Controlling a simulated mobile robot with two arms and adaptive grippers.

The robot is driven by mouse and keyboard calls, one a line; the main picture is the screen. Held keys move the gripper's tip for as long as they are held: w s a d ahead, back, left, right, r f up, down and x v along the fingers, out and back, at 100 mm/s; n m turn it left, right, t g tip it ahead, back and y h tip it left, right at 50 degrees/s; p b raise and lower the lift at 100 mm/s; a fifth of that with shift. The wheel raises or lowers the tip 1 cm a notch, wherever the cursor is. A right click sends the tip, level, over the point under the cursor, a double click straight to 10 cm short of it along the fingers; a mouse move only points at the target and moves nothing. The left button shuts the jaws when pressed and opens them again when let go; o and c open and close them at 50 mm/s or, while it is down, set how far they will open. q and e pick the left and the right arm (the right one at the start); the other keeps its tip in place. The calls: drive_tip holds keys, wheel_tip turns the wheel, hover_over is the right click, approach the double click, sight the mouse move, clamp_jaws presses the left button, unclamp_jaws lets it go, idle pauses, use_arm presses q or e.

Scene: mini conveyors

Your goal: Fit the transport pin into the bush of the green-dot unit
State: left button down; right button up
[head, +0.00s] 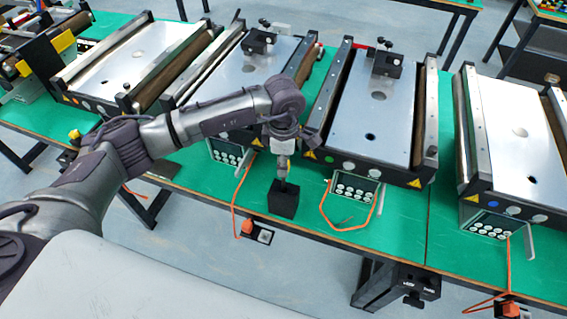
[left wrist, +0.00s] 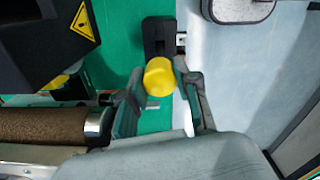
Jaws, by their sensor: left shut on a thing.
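My left gripper (head: 283,178) points down above the black block (head: 283,202) on the green table. In the left wrist view its fingers (left wrist: 163,95) are closed around a round yellow head (left wrist: 159,77), which I take as the transport pin. In the head view the yellow head is hidden, and I cannot tell whether the pin touches the block. The green-dot unit (head: 350,110) stands right of the gripper, its green dot (head: 327,159) on the front face. Pale round fittings (head: 348,166) sit beside the dot; I cannot tell which is the bush. My right gripper is out of view.
A blue-dot conveyor (head: 525,140) stands at the right, and another conveyor (head: 240,75) stands behind my arm. Control panels (head: 355,187) and orange cables (head: 345,226) lie along the front. The table front (head: 400,240) has some bare green room.

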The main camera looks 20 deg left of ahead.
use_arm(q)
drive_tip(key=shift+r+p, duration=0.5)
drive_tip(key=shift+r, duration=0.8)
